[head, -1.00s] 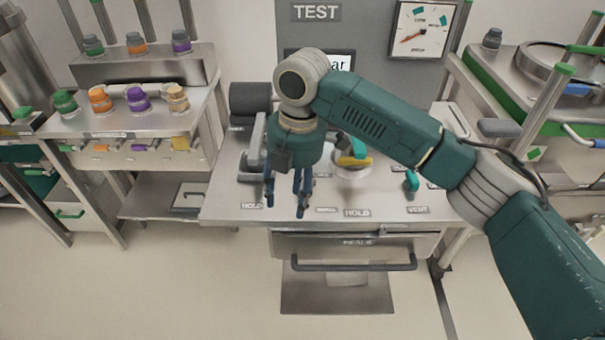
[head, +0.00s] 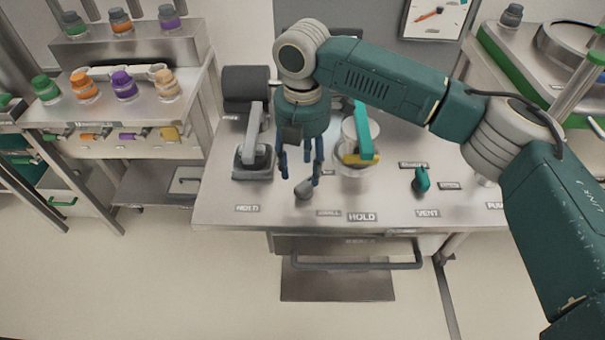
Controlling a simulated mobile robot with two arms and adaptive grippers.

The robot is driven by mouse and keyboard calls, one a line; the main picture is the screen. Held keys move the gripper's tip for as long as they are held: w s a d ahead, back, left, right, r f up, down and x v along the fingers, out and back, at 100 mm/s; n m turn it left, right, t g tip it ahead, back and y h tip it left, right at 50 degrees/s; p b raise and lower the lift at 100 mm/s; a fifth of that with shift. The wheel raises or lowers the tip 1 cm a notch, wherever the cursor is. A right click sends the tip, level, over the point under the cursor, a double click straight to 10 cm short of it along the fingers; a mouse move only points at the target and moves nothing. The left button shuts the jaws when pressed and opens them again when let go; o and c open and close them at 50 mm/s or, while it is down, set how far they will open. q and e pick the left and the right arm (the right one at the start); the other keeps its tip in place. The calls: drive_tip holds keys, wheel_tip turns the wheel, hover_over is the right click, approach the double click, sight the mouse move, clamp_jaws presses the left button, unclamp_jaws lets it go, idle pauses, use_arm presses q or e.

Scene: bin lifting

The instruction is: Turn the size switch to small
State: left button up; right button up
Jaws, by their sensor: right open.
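A small grey knob (head: 304,190) stands on the steel bench top (head: 230,210), just left of a small label that reads SMALL (head: 328,213); I take it for the size switch. Which way it points is hard to tell. My right gripper (head: 300,176) hangs down over the bench with its blue fingers spread and empty. The fingertips are just above and behind the knob in the picture, one to each side; contact cannot be told. My left gripper is not in view.
A lever clamp (head: 254,155) stands left of the gripper. A clear vessel with a teal and yellow handle (head: 363,135) stands close on the right, and a teal valve knob (head: 421,180) farther right. A drawer handle (head: 355,262) runs below the bench front.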

sight(303, 182)
wheel_tip(303, 182, down, 3)
drive_tip(key=shift+w+r, duration=0.1)
drive_tip(key=shift+w, duration=0.05)
drive_tip(key=shift+f, duration=0.85)
drive_tip(key=shift+c, duration=0.5)
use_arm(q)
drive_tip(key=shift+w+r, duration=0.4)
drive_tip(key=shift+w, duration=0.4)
use_arm(e)
drive_tip(key=c, duration=1.1)
